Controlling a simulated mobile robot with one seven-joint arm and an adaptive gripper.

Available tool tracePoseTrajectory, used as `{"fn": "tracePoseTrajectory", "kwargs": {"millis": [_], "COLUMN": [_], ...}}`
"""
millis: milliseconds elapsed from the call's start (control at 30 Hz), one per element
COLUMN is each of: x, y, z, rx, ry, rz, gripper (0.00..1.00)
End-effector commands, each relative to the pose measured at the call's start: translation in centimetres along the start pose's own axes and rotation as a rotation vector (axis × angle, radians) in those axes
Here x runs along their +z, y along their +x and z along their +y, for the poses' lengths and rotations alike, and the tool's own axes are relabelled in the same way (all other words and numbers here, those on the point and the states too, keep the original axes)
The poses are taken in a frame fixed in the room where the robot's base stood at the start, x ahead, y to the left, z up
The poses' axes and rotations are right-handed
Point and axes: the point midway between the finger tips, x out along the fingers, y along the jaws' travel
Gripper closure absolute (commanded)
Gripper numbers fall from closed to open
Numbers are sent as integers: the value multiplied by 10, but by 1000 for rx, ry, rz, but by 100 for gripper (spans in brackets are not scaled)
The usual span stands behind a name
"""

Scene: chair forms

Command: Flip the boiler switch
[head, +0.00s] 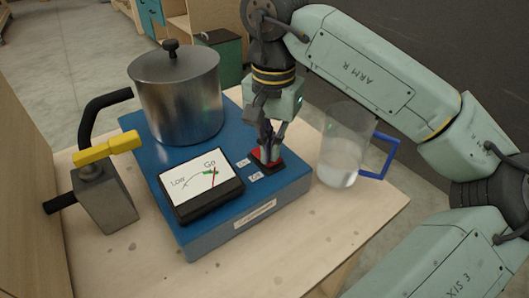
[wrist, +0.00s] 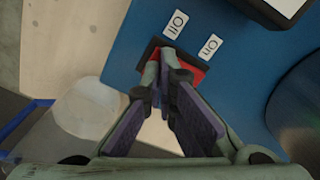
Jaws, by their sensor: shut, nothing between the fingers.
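The blue boiler base (head: 190,237) stands on a wooden table. Its red switch (head: 276,163) in a dark frame is at the right side of its top, beside two white labels. My gripper (head: 268,152) points down with its fingertips at the switch and hides part of it. In the wrist view my gripper (wrist: 167,62) is shut and empty, its tips over the red switch (wrist: 190,74). I cannot tell whether the tips press on it. A dial gauge (head: 200,183) on the base has its needle near "Go".
A metal pot (head: 177,95) stands on the base. A clear jug (head: 342,150) with a blue handle and some liquid stands just right of my gripper. A grey valve with a yellow lever (head: 107,148) stands on the left.

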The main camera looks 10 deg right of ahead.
Motion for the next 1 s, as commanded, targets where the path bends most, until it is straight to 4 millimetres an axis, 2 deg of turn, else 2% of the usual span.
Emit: {"fn": "tracePoseTrajectory", "kwargs": {"millis": [300,467,1000], "x": [0,0,0], "y": [6,3,-40], "z": [0,0,0], "rx": [0,1,0], "ry": [0,0,0], "rz": [0,-2,-1], "gripper": [100,100,100]}}
